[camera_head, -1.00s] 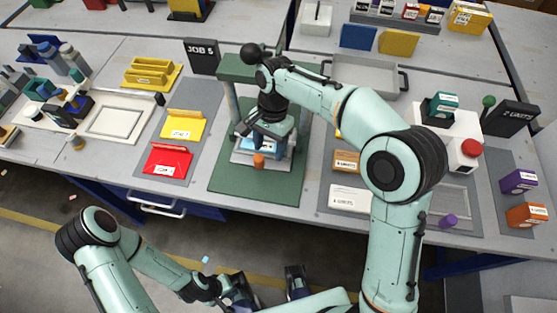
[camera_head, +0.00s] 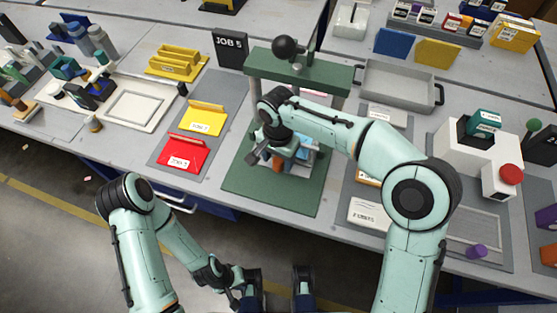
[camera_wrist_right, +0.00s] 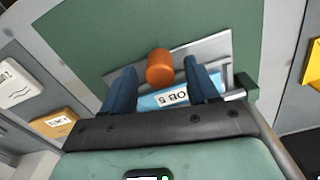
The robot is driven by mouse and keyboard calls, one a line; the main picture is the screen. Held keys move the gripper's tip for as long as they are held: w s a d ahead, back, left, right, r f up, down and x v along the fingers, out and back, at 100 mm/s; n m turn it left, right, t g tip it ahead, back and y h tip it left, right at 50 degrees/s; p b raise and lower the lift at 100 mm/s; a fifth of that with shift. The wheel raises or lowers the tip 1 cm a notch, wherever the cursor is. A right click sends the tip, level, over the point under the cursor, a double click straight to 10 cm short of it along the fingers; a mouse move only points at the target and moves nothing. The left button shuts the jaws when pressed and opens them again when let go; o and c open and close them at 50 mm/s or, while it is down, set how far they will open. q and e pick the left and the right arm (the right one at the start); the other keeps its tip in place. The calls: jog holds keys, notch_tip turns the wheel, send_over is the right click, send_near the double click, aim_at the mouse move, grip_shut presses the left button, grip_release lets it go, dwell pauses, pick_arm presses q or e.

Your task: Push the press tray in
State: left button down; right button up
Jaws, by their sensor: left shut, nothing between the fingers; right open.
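The press (camera_head: 300,65) is a green frame with a black knob on top, standing on a green base plate (camera_head: 270,195). Its grey press tray (camera_wrist_right: 215,47) holds a blue card marked JOB (camera_wrist_right: 150,103) and has an orange knob (camera_wrist_right: 159,67) at the front. The knob also shows in the head view (camera_head: 278,168), partly hidden by my right gripper (camera_head: 274,163). In the wrist view, my right gripper (camera_wrist_right: 159,68) is open, with its fingers on either side of the knob and apart from it. My left gripper (camera_head: 238,296) is shut and empty, low in front of the table.
Red (camera_head: 182,157) and yellow (camera_head: 202,120) job folders lie left of the press. White and orange boxes lie to its right, near a white device with a red button (camera_head: 510,174). A grey handled tray (camera_head: 400,88) stands behind right. The front of the base plate is clear.

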jog(key=shift+f, duration=0.75)
grip_shut()
jog(key=w+p, duration=0.1)
jog(key=w, duration=0.1)
jog(key=w+d+p, duration=0.1)
jog(key=w+p, duration=0.1)
jog(key=shift+w+d+r, duration=0.1)
jog(key=shift+w+d, duration=0.1)
grip_release()
